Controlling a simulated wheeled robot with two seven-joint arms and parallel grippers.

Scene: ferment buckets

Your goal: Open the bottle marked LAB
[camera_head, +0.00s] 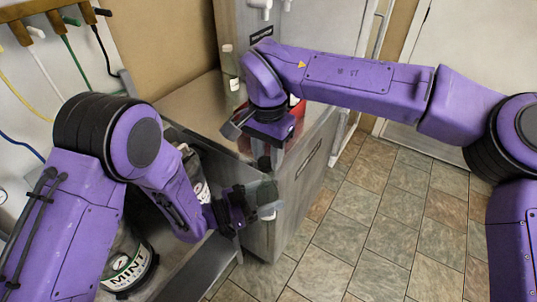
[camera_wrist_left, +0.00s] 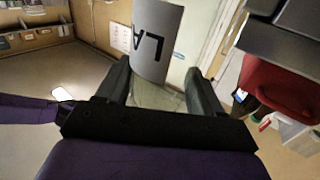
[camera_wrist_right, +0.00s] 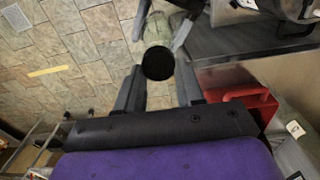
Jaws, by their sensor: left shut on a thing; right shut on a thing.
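A clear bottle (camera_head: 268,192) with a grey label is held off the front of the counter. In the left wrist view the letters "LA" show on its label (camera_wrist_left: 157,42); the rest is out of sight. My left gripper (camera_head: 258,206) is shut around the bottle from the side. My right gripper (camera_head: 264,160) points down from above and is shut on the bottle's black cap (camera_wrist_right: 158,62). In the right wrist view the clear bottle body (camera_wrist_right: 157,28) lies beyond the cap. I cannot tell whether the cap and bottle are still joined.
The metal counter (camera_head: 192,105) carries a red object (camera_wrist_right: 235,100), partly hidden by my right arm, and small bottles (camera_head: 228,62) at the back. A container marked MINT (camera_head: 125,268) stands low at left, with another container (camera_head: 190,165) behind my left arm. The tiled floor (camera_head: 385,225) is clear.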

